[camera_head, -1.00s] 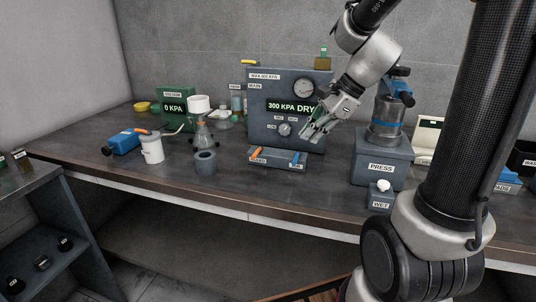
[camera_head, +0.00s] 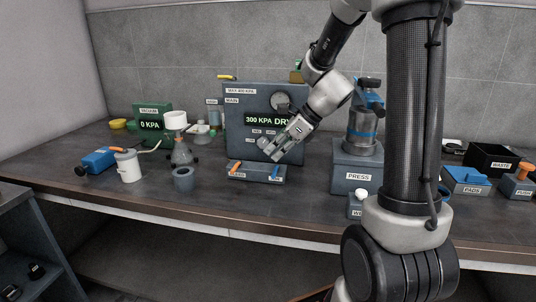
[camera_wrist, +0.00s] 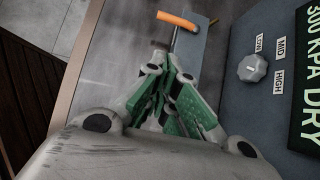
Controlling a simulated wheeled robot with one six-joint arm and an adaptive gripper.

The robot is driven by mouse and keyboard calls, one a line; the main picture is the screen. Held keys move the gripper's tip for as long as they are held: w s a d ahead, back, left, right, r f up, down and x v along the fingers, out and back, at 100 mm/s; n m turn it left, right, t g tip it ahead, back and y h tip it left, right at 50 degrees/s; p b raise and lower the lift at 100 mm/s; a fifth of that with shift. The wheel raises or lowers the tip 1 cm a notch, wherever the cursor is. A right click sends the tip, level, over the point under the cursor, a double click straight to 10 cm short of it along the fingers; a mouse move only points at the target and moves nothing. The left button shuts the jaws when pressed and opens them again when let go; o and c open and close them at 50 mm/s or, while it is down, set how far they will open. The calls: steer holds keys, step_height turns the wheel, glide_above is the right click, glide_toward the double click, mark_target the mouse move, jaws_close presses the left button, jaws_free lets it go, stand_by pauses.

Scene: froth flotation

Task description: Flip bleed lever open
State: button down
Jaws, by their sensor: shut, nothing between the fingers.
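The bleed lever has an orange handle (camera_head: 235,165) at the left end of a low grey block (camera_head: 257,173); the label under it appears to read BLEED. The orange handle also shows at the top of the wrist view (camera_wrist: 177,19), with a thin dark stem. My gripper (camera_head: 275,157) is shut and empty, in front of the pressure panel and just above the block's right part. In the wrist view its green-padded fingers (camera_wrist: 172,92) point toward the block, apart from the orange handle, and cover part of the block.
The pressure panel (camera_head: 234,117) reads 300 KPA DRY and stands behind the block, with a selector knob (camera_wrist: 252,68). The press (camera_head: 357,165) stands at right.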

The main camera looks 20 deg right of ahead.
mark_target(235, 167)
steer(key=x, duration=0.7)
steer(key=shift+a+f, duration=0.15)
steer(key=w+a, duration=0.1)
steer(key=w+a+f, duration=0.1)
steer(key=shift+a, duration=0.4)
steer(key=shift+w+a, duration=0.2)
steer(key=shift+a, duration=0.15)
steer(key=shift+a, duration=0.1)
